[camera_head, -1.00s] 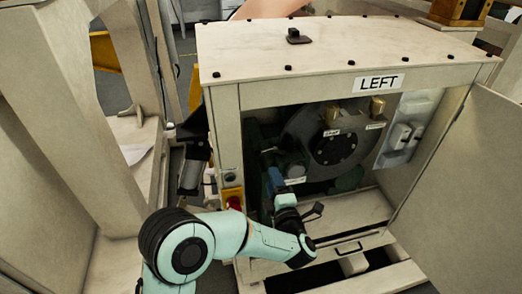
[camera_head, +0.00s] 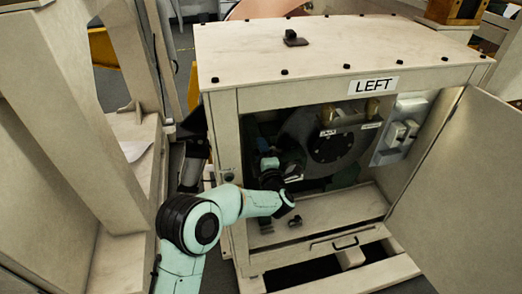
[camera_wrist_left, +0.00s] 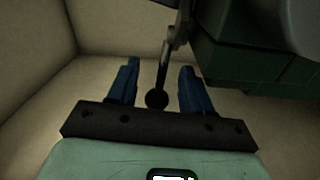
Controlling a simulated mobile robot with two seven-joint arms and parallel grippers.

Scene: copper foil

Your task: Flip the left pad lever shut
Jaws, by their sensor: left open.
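The pad lever is a thin grey rod with a round black knob (camera_wrist_left: 156,98) in the left wrist view. It hangs between the two blue fingers of my left gripper (camera_wrist_left: 158,88), which is open with gaps on both sides of the rod. In the head view my left gripper (camera_head: 267,163) is inside the cabinet marked LEFT (camera_head: 373,86), at the left of the dark round machine (camera_head: 331,146). I cannot make out the lever in that view. My right gripper is not in view.
The cabinet door (camera_head: 455,180) stands open at the right. White switch boxes (camera_head: 402,132) are on the inner right wall. A dark green block (camera_wrist_left: 236,66) is close to the right finger in the wrist view.

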